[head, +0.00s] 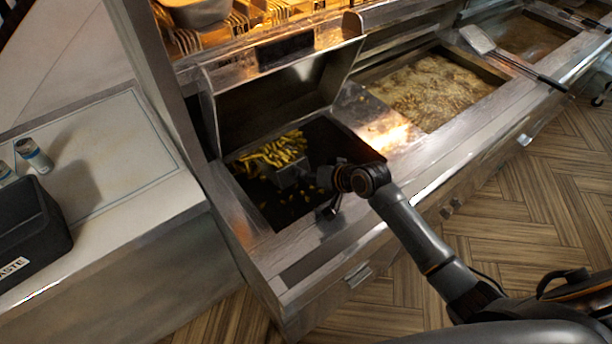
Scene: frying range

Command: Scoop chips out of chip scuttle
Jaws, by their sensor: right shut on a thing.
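The chip scuttle (258,213) is a dark open bin set in the steel range, left of the fryers. A pile of yellow chips (282,150) lies at its back, with several loose chips on its floor. A grey metal scoop (288,176) is down inside the scuttle at the front edge of the pile, with chips around its mouth. My right gripper (333,190) is over the right side of the scuttle, shut on the scoop; its fingers largely hide the handle. How many chips are in the scoop is not clear. My left gripper is not in view.
A raised steel lid (290,95) stands behind the scuttle. A fryer vat of bubbling oil (430,92) is to the right, with a long-handled tool (505,60) across the range beyond it. A black waste bin (30,235) and cans (33,155) stand on the left counter.

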